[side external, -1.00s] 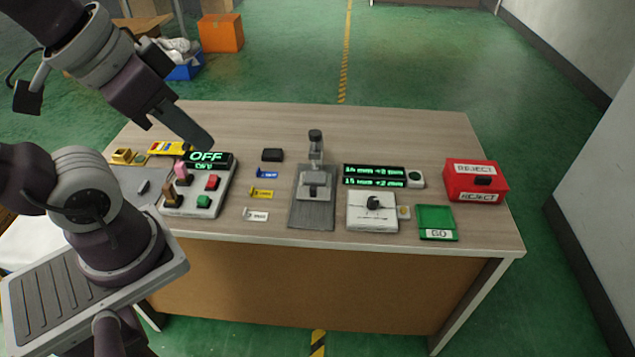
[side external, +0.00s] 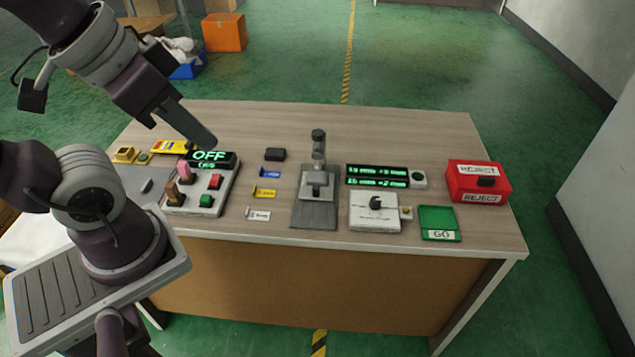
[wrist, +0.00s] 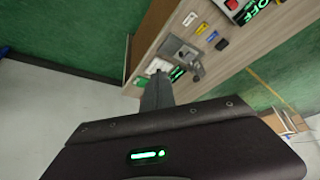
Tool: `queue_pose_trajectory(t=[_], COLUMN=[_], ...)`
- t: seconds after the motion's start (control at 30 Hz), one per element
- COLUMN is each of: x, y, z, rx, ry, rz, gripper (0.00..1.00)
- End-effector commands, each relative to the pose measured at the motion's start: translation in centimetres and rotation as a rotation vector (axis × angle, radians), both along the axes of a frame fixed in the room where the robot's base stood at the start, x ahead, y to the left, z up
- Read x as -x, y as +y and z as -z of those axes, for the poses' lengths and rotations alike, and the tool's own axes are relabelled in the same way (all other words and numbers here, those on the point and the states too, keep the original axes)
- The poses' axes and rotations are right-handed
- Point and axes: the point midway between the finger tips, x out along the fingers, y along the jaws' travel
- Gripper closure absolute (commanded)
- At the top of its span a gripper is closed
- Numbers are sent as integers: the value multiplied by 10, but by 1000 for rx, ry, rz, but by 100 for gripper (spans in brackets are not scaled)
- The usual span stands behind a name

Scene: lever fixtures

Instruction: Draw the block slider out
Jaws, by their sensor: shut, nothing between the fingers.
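No readable label marks the block slider. A white box (side external: 374,213) with a black knob (side external: 377,202) on top stands right of the table's middle, with a small tan block (side external: 405,213) against its right side. A grey fixture (side external: 316,196) with an upright dark-capped post stands left of it. My gripper (side external: 207,140) is shut and empty, raised over the left part of the table near the OFF display, well away from both fixtures. In the wrist view my shut fingers (wrist: 157,88) point toward the table, with nothing held.
A switch panel (side external: 203,190) with an OFF display is below my gripper. Blue, yellow and white tags (side external: 265,192) lie beside it. A green-lit display (side external: 377,176) stands behind the white box. A green GO tray (side external: 439,223) and red REJECT box (side external: 478,182) are at right.

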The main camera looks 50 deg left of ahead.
Motion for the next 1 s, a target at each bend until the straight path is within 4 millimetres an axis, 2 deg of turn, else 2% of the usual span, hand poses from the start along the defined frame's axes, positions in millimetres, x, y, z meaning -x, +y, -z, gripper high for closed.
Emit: queue_pose_trajectory(t=[0.43, 0.57, 0.67, 0.73, 0.8, 0.87, 0.9, 0.97, 1.0], x=[0, -10, -44, -81, -121, -155, -178, -210, -229], y=[0, 2, 6, 12, 18, 24, 28, 35, 39], z=[0, -4, -12, -12, -3, 13, 28, 57, 81], rx=[0, -15, -61, -107, -153, -189, -212, -245, -263], ry=[0, 26, 109, 190, 275, 352, 405, 485, 538], rz=[0, 17, 78, 143, 213, 278, 322, 393, 441], gripper=[100, 75, 75, 75, 75, 75, 75, 75, 75])
